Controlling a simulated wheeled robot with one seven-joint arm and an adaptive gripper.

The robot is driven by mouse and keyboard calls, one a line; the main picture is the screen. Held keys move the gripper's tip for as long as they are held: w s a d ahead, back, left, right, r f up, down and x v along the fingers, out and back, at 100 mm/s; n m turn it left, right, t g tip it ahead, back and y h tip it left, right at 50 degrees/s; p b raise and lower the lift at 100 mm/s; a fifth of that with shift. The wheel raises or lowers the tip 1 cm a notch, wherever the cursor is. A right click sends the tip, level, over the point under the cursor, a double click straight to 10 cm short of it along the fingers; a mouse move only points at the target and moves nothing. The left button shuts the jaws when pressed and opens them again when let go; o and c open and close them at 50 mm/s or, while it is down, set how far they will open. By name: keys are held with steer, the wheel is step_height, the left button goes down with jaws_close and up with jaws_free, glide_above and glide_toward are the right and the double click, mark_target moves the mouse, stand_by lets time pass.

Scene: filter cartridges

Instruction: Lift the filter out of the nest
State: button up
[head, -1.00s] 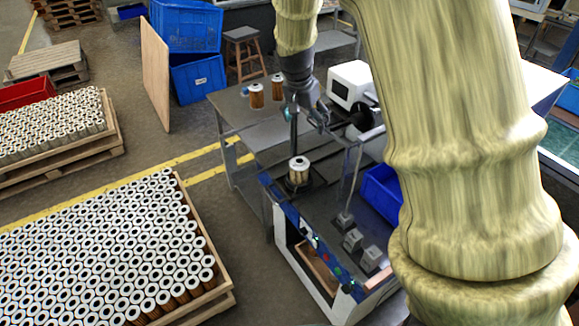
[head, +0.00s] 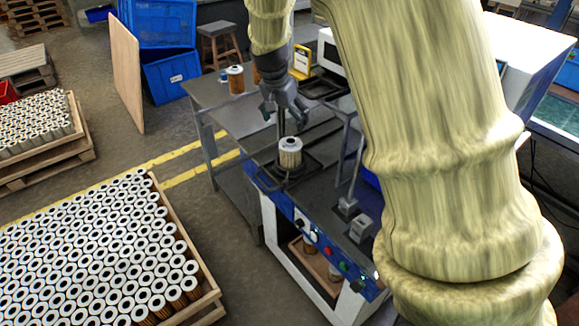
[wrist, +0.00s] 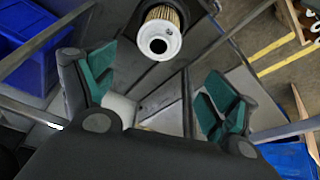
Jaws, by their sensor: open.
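The filter (head: 290,152) is a pale pleated cylinder with a white top cap, upright in the dark nest (head: 272,178) on the machine bench. In the wrist view the filter (wrist: 160,35) shows at the top middle, its white end ring and dark centre hole facing the camera. My gripper (head: 282,112) is above and slightly behind the filter in the head view. In the wrist view my gripper (wrist: 155,95) has its green-padded fingers spread wide, with nothing between them. The filter lies beyond the fingertips, apart from them.
Other filters (head: 235,80) stand on the grey table behind. An upright metal post (head: 357,170) rises right of the nest. Buttons (head: 328,251) line the bench front. A pallet of many filters (head: 95,250) is at left. Blue crates (head: 170,75) are at the back.

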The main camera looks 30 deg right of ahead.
steer(key=b, duration=0.3)
glide_above(288, 140)
steer(key=a, duration=0.2)
steer(key=f, duration=0.4)
steer(key=shift+s+d, duration=0.2)
steer(key=shift+s, duration=0.1)
steer(key=shift+p+x, duration=0.65)
steer(key=shift+x, duration=2.1)
steer(key=shift+s+d+f+p, duration=0.2)
steer(key=shift+d+f+p, duration=0.15)
steer(key=shift+f, duration=0.25)
steer(key=shift+p+x, duration=0.5)
steer(key=shift+x, duration=1.5)
steer(key=shift+s, duration=0.15)
steer(key=c, duration=1.2)
steer(key=shift+r, duration=0.1)
